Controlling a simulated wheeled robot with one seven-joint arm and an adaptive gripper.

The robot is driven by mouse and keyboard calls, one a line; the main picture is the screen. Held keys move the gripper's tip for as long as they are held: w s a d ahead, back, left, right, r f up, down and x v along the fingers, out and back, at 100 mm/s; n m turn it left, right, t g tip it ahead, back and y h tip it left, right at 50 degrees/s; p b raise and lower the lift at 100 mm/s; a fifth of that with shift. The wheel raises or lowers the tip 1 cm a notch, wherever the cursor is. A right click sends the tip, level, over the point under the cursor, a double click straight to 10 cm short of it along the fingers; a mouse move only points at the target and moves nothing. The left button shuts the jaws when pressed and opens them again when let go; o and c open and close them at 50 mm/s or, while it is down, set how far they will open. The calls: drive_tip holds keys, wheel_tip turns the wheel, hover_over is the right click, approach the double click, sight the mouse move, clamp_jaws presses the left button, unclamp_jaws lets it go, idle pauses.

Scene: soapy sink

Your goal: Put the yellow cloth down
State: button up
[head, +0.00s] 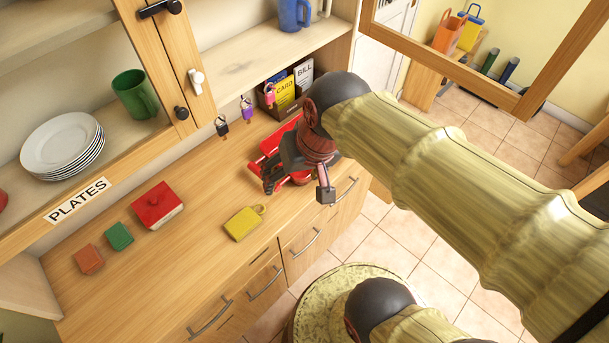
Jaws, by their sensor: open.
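The yellow cloth (243,224) lies flat on the wooden counter, near its front edge, with a small loop at its upper right corner. My gripper (272,183) is above and to the right of the cloth, apart from it in the picture. Its jaws are open, and no cloth shows in them. A red object is behind and beneath my gripper, partly hidden by it, so I cannot tell its full shape.
White plates (60,146) and a green mug (134,94) stand on the shelf. Bare counter surrounds the yellow cloth.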

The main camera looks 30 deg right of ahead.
drive_tip(key=s+r+n+t, duration=0.1)
drive_tip(key=s+d+r+n, duration=0.1)
drive_tip(key=s, duration=0.1)
drive_tip(key=shift+d+r+n+t+h, duration=0.1)
drive_tip(key=shift+r+n+t+h, duration=0.05)
drive_tip(key=shift+n+t+h, duration=0.2)
drive_tip(key=shift+o, duration=0.2)
